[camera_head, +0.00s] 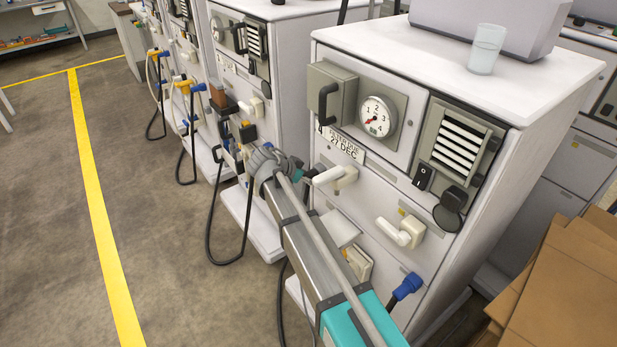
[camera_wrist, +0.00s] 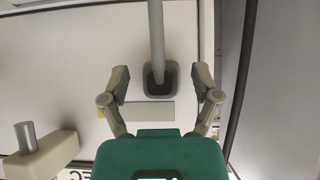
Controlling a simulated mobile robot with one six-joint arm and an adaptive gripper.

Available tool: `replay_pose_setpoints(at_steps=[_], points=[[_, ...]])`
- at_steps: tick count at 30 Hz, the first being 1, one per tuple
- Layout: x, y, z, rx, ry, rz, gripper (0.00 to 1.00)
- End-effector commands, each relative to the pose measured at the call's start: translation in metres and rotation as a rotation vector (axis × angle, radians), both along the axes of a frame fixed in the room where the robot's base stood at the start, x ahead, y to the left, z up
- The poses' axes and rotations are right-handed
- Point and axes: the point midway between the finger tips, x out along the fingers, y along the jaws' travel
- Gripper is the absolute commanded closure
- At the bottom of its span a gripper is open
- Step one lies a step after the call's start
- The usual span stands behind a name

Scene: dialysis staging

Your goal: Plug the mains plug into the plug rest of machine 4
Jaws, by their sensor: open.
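Machine 4 (camera_head: 330,228) is the white cabinet with a dial and a "4" on its front. My gripper (camera_head: 308,174) is by the left edge of its front. In the wrist view my gripper (camera_wrist: 160,88) is open, its fingers apart either side of a dark-mouthed grey holder (camera_wrist: 151,93) with a pale rod over it. No finger is seen touching the holder. I cannot tell whether it is the plug rest. A blue plug (camera_head: 408,286) with a dark cable is low on machine 4's front; I cannot tell whether it is the mains plug. My arm hides part of the front.
White lever handles (camera_head: 402,233) stick out from machine 4, and one block with a knob (camera_wrist: 38,150) is left of my gripper in the wrist view. Similar machines with hanging cables stand to the left. Cardboard boxes (camera_head: 565,290) are at right. Floor beside the yellow line (camera_head: 95,215) is clear.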

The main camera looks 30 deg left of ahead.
Motion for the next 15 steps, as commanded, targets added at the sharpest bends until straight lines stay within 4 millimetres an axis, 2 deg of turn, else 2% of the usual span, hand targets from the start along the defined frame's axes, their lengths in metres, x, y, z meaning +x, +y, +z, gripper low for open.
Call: replay_pose_setpoints(at_steps=[12,15], points=[[-0.024,0.012,0.000,0.001,0.000,-0.001,0.20],[-0.038,0.019,0.000,0.000,0.000,0.003,0.20]])
